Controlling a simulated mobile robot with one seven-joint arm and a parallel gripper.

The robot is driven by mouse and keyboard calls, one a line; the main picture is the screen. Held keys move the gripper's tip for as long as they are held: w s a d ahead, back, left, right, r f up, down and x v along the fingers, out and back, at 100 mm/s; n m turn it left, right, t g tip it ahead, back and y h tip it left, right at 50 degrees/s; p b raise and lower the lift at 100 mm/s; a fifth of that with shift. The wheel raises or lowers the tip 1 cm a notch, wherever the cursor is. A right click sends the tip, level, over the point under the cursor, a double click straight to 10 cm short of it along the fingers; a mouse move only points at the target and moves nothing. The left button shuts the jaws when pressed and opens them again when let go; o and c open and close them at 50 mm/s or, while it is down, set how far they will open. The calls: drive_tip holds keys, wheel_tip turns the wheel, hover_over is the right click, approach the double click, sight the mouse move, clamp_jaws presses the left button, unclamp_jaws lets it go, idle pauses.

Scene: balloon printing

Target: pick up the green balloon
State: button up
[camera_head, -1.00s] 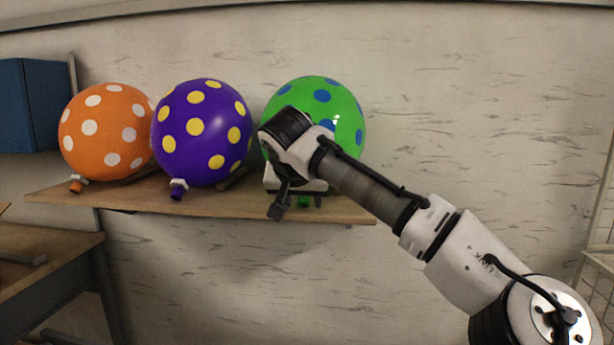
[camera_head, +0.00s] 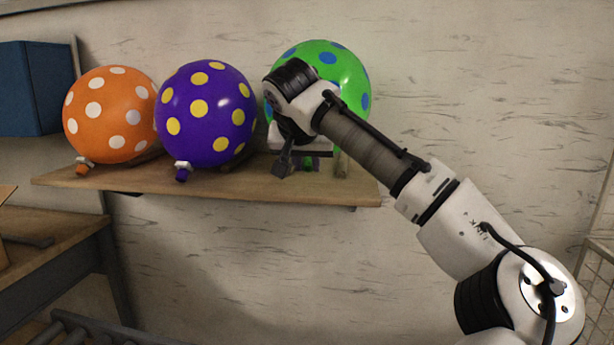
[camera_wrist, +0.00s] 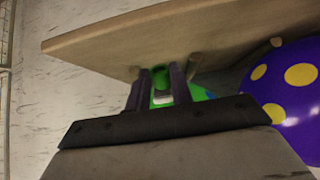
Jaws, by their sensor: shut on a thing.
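The green balloon (camera_head: 335,62) with blue spots is at the right end of the wooden shelf (camera_head: 130,178), partly hidden behind my arm. My gripper (camera_head: 310,162) is at its lower end. In the wrist view, the two dark fingers (camera_wrist: 161,86) are shut around the balloon's green neck (camera_wrist: 162,82), with a white clip below it in the picture. The balloon appears raised a little above the shelf. Most of its body is hidden in the wrist view.
A purple balloon (camera_head: 205,115) with yellow spots sits just left of the green one. An orange balloon (camera_head: 110,115) with white spots is further left. A blue box (camera_head: 30,88) stands at the far left.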

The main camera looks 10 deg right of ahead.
wheel_tip(320, 180, up, 21)
drive_tip(key=p, duration=0.7)
idle(0.3)
